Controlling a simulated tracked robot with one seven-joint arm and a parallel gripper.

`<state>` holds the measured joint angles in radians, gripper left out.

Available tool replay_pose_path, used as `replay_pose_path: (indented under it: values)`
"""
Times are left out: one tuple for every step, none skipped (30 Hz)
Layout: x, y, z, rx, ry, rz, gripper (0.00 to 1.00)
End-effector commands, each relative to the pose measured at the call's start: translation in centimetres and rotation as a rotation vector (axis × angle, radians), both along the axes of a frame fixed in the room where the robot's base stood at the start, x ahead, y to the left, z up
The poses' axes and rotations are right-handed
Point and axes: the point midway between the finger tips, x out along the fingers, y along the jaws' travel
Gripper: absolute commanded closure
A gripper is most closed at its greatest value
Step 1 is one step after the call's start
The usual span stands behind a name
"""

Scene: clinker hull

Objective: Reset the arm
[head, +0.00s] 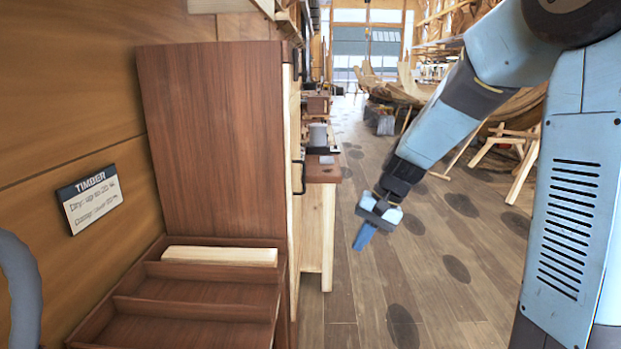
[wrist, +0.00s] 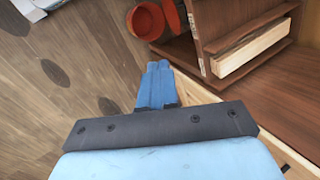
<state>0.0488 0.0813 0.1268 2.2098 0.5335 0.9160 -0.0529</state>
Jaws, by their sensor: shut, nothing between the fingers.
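My gripper (head: 364,236) hangs in the open air over the plank floor, right of the wooden cabinet, with its blue fingers pointing down. The fingers are together and nothing is between them. In the wrist view the closed blue fingers (wrist: 157,80) show at the centre, apart from the furniture. My arm reaches in from the right side of the head view.
A brown cabinet (head: 215,130) with a stepped tray (head: 190,312) stands at left, a pale wooden block (head: 220,255) on it. A workbench (head: 318,225) is behind. Red round containers (wrist: 150,20) show in the wrist view. The floor (head: 440,270) around my gripper is clear.

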Motion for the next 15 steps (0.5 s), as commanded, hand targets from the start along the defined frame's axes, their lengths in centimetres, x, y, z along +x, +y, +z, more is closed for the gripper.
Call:
replay_pose_path:
  values:
    - [-0.9,-0.4,1.1,-0.019,-0.027,0.009,1.00]
    - [-1.3,-0.8,1.6,-0.031,-0.043,0.014,1.00]
    - [-1.9,-1.2,2.3,-0.047,-0.062,0.021,1.00]
    - [-2.4,-1.5,2.8,-0.060,-0.076,0.025,1.00]
    - [-2.9,-1.8,3.3,-0.071,-0.090,0.030,1.00]
    - [-3.6,-2.2,3.9,-0.088,-0.109,0.036,1.00]
    - [-4.1,-2.5,4.4,-0.099,-0.124,0.040,1.00]
    - [-4.6,-2.8,4.9,-0.111,-0.138,0.045,1.00]
    - [-5.3,-3.2,5.4,-0.128,-0.156,0.050,1.00]
    - [-5.8,-3.5,5.9,-0.139,-0.171,0.054,1.00]
    - [-6.3,-3.8,6.3,-0.152,-0.185,0.058,1.00]
    - [-7.0,-4.2,6.8,-0.167,-0.203,0.062,1.00]
    - [-7.5,-4.5,7.2,-0.180,-0.218,0.066,1.00]
    - [-8.1,-4.8,7.6,-0.192,-0.233,0.068,1.00]
    - [-8.8,-5.2,8.1,-0.208,-0.251,0.072,1.00]
